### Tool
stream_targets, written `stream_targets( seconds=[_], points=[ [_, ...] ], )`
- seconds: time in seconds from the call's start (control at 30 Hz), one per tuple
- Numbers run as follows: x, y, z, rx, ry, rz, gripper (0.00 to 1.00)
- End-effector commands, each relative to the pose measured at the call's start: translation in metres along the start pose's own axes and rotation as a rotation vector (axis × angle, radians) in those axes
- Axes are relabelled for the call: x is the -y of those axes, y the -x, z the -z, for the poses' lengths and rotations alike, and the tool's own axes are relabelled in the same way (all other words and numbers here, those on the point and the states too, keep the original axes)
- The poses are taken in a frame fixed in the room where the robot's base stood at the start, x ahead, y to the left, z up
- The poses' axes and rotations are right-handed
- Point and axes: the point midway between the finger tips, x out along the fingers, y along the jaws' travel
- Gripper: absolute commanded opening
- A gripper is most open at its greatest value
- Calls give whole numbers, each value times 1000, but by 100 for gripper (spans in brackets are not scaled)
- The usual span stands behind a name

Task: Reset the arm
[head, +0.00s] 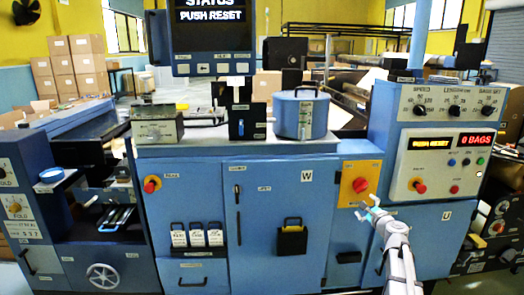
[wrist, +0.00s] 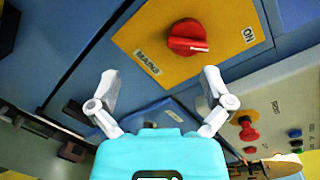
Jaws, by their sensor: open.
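My gripper (head: 368,212) is open and empty in front of the blue machine cabinet (head: 275,220), at the right of the head view. It is just below the yellow plate that carries the red mains knob (head: 360,185). In the wrist view the two white fingers of my gripper (wrist: 158,90) are spread apart, with the red mains knob (wrist: 187,37) beyond them. The knob's plate is marked "MAINS" and "ON". My arm rises from the bottom right of the head view.
The control panel (head: 437,163) at right reads "PUSH RESET" and "0 BAGS", with a red mushroom button (head: 418,185). The status screen (head: 210,20) also reads "PUSH RESET". A blue lidded pot (head: 300,115) stands on the machine top. Stacked cartons (head: 75,65) are at back left.

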Motion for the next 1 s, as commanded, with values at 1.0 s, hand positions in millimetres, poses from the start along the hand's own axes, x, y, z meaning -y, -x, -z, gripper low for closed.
stream_targets(
  seconds=[1.0],
  points=[
    [-260,198,-150,577,1447,-1350,100]
  ],
)
